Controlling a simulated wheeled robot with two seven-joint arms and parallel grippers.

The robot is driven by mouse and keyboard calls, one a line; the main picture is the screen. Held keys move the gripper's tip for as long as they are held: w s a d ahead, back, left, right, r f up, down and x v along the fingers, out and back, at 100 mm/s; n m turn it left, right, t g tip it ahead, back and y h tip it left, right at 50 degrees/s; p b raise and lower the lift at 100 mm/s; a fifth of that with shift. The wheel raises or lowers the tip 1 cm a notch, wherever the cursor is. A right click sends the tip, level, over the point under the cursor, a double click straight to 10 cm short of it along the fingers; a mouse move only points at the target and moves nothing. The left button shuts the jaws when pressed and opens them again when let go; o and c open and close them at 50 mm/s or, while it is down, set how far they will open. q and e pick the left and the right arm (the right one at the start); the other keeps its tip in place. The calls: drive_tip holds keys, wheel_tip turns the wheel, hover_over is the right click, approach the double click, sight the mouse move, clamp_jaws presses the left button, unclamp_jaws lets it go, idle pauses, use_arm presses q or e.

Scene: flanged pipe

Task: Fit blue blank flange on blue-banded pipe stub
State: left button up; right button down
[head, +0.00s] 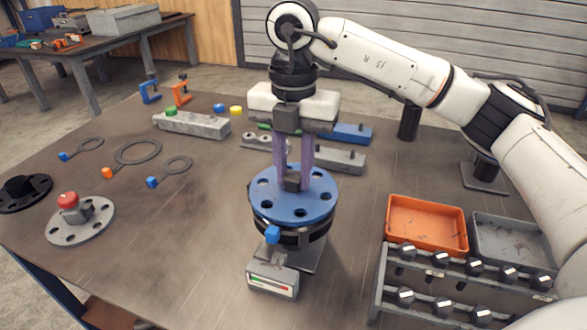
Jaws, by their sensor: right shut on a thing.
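The blue blank flange (262,196) is a round disc with several bolt holes and a dark knob at its middle. My right gripper (293,172) comes down from above, its purple fingers shut on that knob. The flange looks about level, directly over the dark top of the pipe stub (300,238). I cannot tell whether the two touch or a thin gap is left. A blue tab (272,235) shows at the stub's front. The flange hides most of the stub, and no blue band is clearly visible. My left gripper is not in view.
A gauge box (272,281) stands in front of the stub. An orange tray (427,226), a grey tray (510,245) and a bolt rack (455,285) are at the right. A grey flange with a red knob (80,221) and ring gaskets (138,152) lie left. The table's front left is clear.

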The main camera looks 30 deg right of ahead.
drive_tip(key=shift+f, duration=0.3)
drive_tip(key=c, duration=1.4)
unclamp_jaws()
drive_tip(key=shift+o, duration=0.2)
wheel_tip(320, 180, up, 10)
drive_tip(key=shift+f, duration=0.15)
wheel_tip(320, 180, up, 6)
drive_tip(key=p, duration=0.6)
hover_over(294, 175)
drive_tip(key=shift+r+b, duration=0.6)
drive_tip(key=shift+r, duration=1.2)
